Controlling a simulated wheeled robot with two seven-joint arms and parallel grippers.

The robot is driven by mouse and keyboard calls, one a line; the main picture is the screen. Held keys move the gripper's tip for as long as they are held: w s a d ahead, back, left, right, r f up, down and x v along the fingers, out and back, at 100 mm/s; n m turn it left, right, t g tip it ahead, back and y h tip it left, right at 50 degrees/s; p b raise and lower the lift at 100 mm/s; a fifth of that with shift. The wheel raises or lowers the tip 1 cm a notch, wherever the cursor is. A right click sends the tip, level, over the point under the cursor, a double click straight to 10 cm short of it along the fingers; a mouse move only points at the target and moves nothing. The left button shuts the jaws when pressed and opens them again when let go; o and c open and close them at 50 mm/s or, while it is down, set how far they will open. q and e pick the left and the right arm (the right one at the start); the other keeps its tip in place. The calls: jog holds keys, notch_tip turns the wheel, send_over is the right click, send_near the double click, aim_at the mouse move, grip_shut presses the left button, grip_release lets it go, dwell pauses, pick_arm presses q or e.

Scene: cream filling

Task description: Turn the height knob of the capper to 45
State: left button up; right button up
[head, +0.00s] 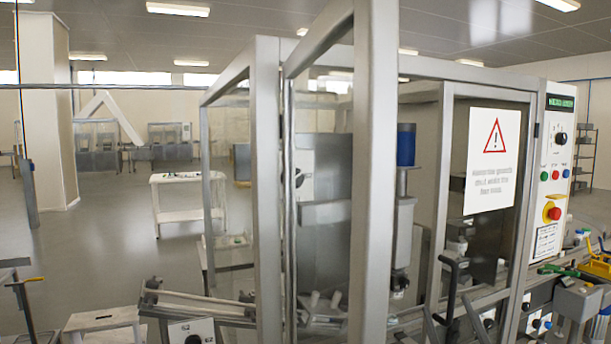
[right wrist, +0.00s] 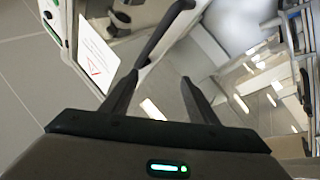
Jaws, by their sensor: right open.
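The capper is a metal-framed cabinet with clear panels (head: 379,200). Its white control panel (head: 549,180) at the right bears a black knob (head: 560,138); its scale is too small to read. Another dark round knob (head: 298,178) shows through the frame; I cannot tell which one is the height knob. My left gripper is not in view.
A warning sign (head: 492,160) is on the right door. A red stop button (head: 554,213) sits low on the panel. A blue cylinder (head: 405,145) stands inside. Conveyor rails (head: 190,304) run along the bottom. A white table (head: 187,195) stands in open floor behind, left.

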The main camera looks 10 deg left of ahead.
jog(key=s+a+r+n+g+y, duration=0.1)
jog(key=a+r+n+g+y, duration=0.45)
jog(key=r+n, duration=0.35)
jog(key=s+a+r+n+g+y, duration=0.1)
jog(key=a+r+n+g+y, duration=0.5)
jog(key=r+n, duration=0.25)
jog(key=s+a+r+n+g+y, duration=0.1)
jog(key=a+r+n+g+y, duration=0.3)
jog(key=r+n+g+y, duration=0.4)
notch_tip(320, 180, up, 7)
jog(key=d+n+h, duration=0.2)
jog(key=n+h, duration=0.1)
jog(key=h, duration=0.7)
jog(key=shift+w, duration=0.35)
jog(key=shift+n, duration=0.25)
jog(key=p+x, duration=0.7)
jog(key=x, duration=1)
jog(key=shift+f, duration=0.3)
